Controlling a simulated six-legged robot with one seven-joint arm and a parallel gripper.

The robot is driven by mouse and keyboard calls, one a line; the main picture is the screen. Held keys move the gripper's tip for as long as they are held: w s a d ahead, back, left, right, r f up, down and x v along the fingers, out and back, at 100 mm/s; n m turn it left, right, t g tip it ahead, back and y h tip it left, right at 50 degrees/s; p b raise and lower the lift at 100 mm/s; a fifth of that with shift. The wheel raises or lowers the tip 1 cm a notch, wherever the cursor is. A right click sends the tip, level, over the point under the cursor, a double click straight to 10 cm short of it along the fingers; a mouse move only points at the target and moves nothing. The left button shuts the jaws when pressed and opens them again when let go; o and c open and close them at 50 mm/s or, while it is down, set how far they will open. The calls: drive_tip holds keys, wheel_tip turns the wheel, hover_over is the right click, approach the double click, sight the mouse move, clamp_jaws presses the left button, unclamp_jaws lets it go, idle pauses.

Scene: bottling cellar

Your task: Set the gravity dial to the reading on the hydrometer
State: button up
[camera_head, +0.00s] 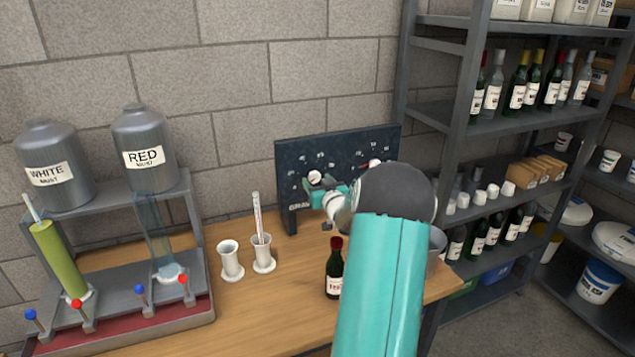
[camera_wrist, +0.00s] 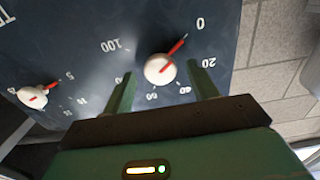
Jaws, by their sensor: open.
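A dark dial panel (camera_head: 337,150) stands at the back of the bench. It has a white left knob (camera_head: 314,177) and a right knob (camera_head: 375,163). My gripper (camera_wrist: 160,72) is open, its fingers on either side of a white knob (camera_wrist: 158,70) with a red pointer near 0 on a 0-to-100 scale. Contact cannot be told. A second white knob (camera_wrist: 33,97) is at the left of the wrist view. A pale stem, likely the hydrometer (camera_head: 31,207), rises from a tall green-filled cylinder (camera_head: 60,262) at the left; its reading is too small to read.
A white cup (camera_head: 231,262) and another holding a thermometer-like stick (camera_head: 258,216) stand mid-bench. A dark bottle (camera_head: 334,268) stands close to my arm. A tap stand with WHITE (camera_head: 52,165) and RED (camera_head: 145,150) tanks is at left. Shelves of bottles (camera_head: 480,125) are at right.

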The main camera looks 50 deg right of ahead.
drive_tip(key=shift+w+d, duration=0.15)
drive_tip(key=shift+w, duration=0.15)
drive_tip(key=c, duration=1)
drive_tip(key=shift+o, duration=0.2)
drive_tip(key=m, duration=0.5)
drive_tip(key=shift+m, duration=2.4)
